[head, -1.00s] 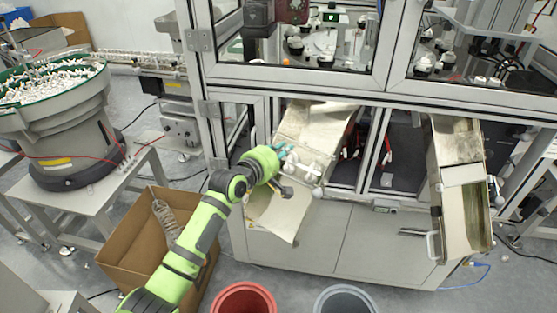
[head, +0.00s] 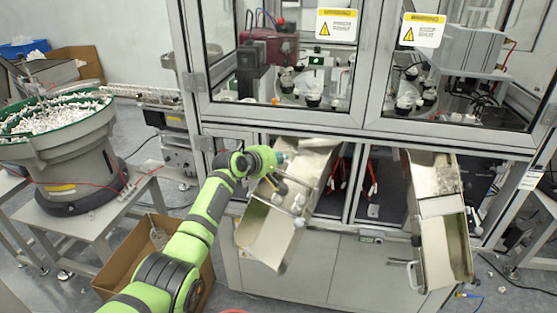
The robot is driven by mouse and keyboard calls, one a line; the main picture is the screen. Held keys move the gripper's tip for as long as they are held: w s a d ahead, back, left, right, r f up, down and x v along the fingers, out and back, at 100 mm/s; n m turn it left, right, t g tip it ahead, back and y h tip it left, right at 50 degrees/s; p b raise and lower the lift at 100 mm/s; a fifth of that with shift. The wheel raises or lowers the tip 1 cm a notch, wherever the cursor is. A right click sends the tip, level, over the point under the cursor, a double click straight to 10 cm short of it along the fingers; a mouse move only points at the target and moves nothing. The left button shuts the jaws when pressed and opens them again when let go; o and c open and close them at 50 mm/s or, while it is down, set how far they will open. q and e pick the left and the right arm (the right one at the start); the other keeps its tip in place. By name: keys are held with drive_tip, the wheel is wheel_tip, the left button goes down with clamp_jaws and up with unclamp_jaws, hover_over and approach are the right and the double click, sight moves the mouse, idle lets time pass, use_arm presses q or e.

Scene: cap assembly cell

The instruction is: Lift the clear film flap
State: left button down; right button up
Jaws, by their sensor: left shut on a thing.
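The left chute (head: 268,242) slopes down out of the machine's front opening. Its lower trough is open on top, with raised side walls and a pale floor. My right gripper is not in view.
A second chute (head: 443,240) stands at the right. Warning-labelled glass doors are above the chutes. A cardboard box (head: 122,258) lies below my left arm. A bowl feeder (head: 62,140) with white parts stands at the left. The cabinet's front edge is below the chutes.

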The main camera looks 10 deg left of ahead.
use_arm(q)
drive_tip(key=shift+w+d+r+g, duration=0.2)
drive_tip(key=shift+w+g, duration=0.1)
drive_tip(key=shift+g, duration=0.1)
drive_tip(key=shift+a, duration=0.1)
drive_tip(key=c, duration=1.5)
unclamp_jaws()
drive_tip(key=shift+s, duration=0.1)
drive_tip(key=shift+v, duration=6.05)
